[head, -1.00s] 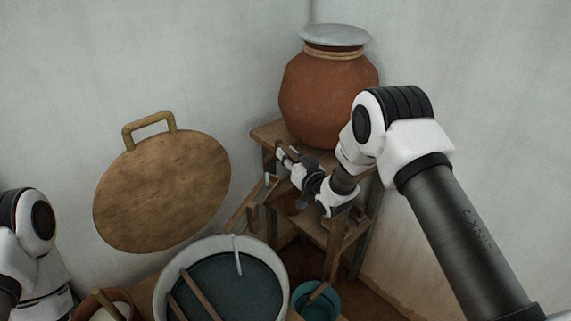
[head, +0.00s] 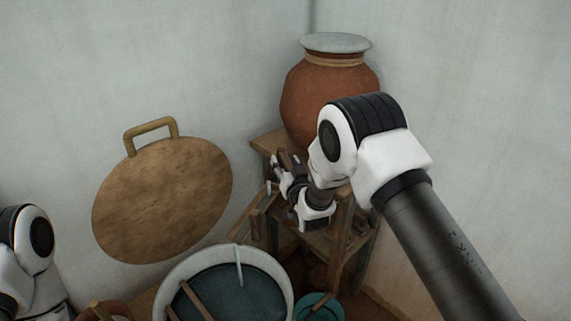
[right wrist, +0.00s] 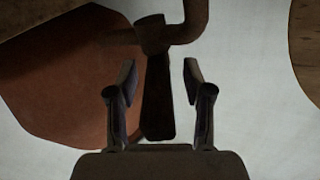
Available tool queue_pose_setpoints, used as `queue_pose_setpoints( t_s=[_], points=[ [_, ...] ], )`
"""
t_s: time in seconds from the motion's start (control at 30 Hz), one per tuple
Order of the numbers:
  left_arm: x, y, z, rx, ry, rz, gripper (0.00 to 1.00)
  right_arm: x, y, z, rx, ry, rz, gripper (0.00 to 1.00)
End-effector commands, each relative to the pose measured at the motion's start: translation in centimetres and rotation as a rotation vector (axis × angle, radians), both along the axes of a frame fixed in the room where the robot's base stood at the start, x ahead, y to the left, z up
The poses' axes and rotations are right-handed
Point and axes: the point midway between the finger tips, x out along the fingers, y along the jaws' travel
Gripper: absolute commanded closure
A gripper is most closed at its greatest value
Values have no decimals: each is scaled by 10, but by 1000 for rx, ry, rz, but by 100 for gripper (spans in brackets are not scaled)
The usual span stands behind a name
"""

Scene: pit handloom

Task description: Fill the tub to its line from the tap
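A white-rimmed round tub (head: 169,283) stands at the bottom of the head view, cut off below. It holds dark blue liquid; brown sticks and a pale upright strip show in it. I cannot make out a fill line. A clay pot (head: 322,95) with a grey lid stands on a wooden stand. In the right wrist view, a dark tap (right wrist: 157,95) has its long handle between my right gripper's (right wrist: 160,78) open fingers, with gaps on both sides. In the head view my right gripper (head: 282,168) is beside the pot's lower left. My left gripper is out of view.
The wooden stand (head: 268,141) surrounds the space below my right gripper. A teal bowl (head: 317,308) sits right of the tub. A round wooden board (head: 163,200) with a handle leans on the left wall. Walls close in behind the pot.

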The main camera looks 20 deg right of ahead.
Motion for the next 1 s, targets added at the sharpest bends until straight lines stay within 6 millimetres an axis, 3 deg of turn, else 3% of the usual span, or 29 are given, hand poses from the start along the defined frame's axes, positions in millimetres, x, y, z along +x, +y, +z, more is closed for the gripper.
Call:
queue_pose_setpoints(
  t_s=[0.17,0.27,0.6,0.7,1.0],
  points=[
    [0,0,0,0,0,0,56,-3,0,-1,0,2,0,49],
    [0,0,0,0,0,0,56,-15,0,-2,-1,4,0,49],
    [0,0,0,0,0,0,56,-97,2,-1,-1,4,2,49],
    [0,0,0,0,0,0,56,-112,2,-1,-1,3,2,49],
    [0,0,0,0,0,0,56,-120,2,0,-1,0,0,49]
  ],
)
